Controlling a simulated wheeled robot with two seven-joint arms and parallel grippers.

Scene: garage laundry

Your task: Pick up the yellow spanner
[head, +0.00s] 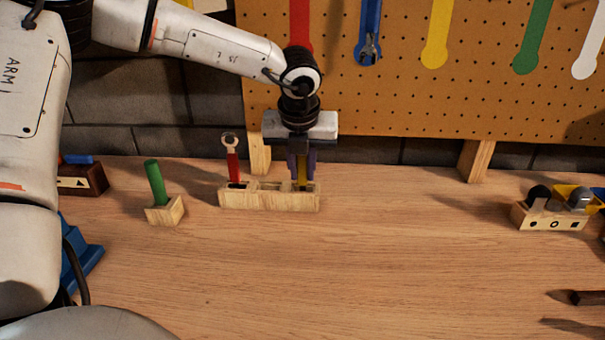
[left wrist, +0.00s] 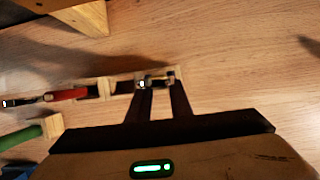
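My right gripper is not in view.
A red spanner (head: 233,158) stands in the same holder, left of my gripper. A green-handled tool (head: 155,182) stands in a small block farther left. A pegboard (head: 400,100) rises behind. A wooden block with tools (head: 548,216) sits at right. The middle and front of the bench are clear.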

